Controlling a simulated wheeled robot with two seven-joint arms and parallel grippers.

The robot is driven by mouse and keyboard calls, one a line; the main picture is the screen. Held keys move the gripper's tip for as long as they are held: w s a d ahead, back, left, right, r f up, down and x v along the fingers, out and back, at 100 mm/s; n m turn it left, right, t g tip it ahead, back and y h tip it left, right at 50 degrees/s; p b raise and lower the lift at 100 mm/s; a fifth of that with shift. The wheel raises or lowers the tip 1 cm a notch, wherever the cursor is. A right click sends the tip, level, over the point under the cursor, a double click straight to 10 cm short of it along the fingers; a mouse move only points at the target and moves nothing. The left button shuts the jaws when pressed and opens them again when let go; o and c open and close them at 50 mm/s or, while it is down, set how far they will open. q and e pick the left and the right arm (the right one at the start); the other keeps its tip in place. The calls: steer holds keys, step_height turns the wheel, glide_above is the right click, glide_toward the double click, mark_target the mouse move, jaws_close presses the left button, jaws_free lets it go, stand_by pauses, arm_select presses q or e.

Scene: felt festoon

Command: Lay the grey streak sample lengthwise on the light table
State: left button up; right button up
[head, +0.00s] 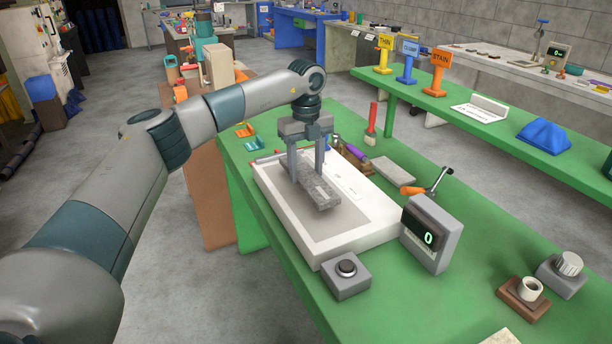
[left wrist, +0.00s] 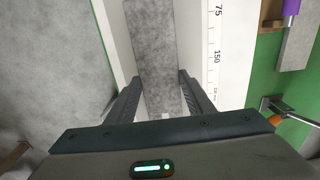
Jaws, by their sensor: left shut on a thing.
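The grey streak sample (head: 318,191) is a long speckled grey slab. My left gripper (head: 307,178) is shut on it, one finger on each side. The sample also shows between the fingers in the left wrist view (left wrist: 153,45), running away from the gripper. The light table (head: 378,212) is a white slab with a grey panel and a printed scale, on the green bench. The sample is over the light table, roughly along its length; I cannot tell whether it touches the surface. My right gripper is not in view.
A display box reading 0 (head: 432,233) and a button box (head: 346,275) stand at the light table's near end. The front bench (head: 440,290) has free room.

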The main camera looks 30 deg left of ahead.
mark_target(306, 174)
arm_select(q)
step_height(306, 174, down, 2)
steer(key=shift+f, duration=0.3)
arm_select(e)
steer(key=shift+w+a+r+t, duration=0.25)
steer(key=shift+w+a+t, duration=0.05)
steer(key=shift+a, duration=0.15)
arm_select(q)
steer(key=o, duration=1)
steer(key=shift+f, duration=0.15)
steer(key=shift+r, duration=0.5)
step_height(306, 174, up, 11)
steer(key=shift+r+b, duration=0.2)
steer(key=shift+b, duration=0.7)
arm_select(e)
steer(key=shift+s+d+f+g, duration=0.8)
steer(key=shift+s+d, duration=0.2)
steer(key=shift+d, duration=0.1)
